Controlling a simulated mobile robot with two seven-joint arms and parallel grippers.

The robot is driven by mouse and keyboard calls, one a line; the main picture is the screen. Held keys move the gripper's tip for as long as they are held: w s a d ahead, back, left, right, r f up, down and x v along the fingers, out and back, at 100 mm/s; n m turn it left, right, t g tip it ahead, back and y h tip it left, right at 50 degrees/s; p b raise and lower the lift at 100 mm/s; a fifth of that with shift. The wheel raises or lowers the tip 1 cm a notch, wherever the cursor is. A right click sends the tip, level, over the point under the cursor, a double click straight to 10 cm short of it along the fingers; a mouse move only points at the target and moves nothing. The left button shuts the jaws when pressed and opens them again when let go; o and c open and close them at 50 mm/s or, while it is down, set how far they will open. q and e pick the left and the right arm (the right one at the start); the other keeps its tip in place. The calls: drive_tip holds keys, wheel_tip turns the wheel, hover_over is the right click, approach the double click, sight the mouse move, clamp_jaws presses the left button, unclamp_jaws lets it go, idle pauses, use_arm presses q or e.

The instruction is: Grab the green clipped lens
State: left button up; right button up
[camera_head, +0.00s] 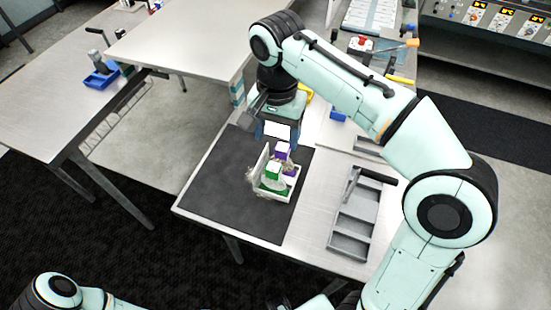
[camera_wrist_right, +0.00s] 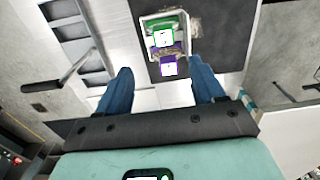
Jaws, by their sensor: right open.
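A green block-like piece with a white top, the green clipped lens (camera_head: 272,173), sits in a small light tray (camera_head: 262,187) on a dark mat. In the right wrist view the green piece (camera_wrist_right: 162,38) is in the tray's far part, with a purple piece (camera_wrist_right: 169,66) nearer to me. My right gripper (camera_head: 277,138) is open and empty, just above and behind the tray in the head view. Its two blue fingers (camera_wrist_right: 162,84) are spread apart, short of the purple piece in the wrist view. Part of my left arm shows at the bottom left; its gripper is not clearly seen.
The dark mat (camera_head: 225,180) lies on a light table with clear room left of the tray. A grey compartment tray (camera_head: 348,243) with a dark-handled tool stands to the right. Another table (camera_head: 60,112) with a blue bin (camera_head: 101,76) is at the left.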

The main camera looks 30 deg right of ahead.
sight(273, 166)
wheel_tip(273, 166, down, 8)
drive_tip(key=shift+r+b, duration=0.2)
drive_tip(key=shift+b, duration=0.8)
drive_tip(key=shift+w+f, duration=0.15)
drive_tip(key=shift+f, duration=0.35)
drive_tip(key=f, duration=0.3)
drive_tip(key=shift+a+f+b, duration=0.3)
drive_tip(key=shift+a+b, duration=0.05)
drive_tip(key=shift+f, duration=0.55)
use_arm(q)
drive_tip(key=f, duration=0.1)
drive_tip(key=s+f, duration=0.1)
drive_tip(key=f, duration=0.1)
drive_tip(key=shift+s+d+f, duration=0.15)
drive_tip(key=shift+s, duration=0.05)
use_arm(e)
clamp_jaws()
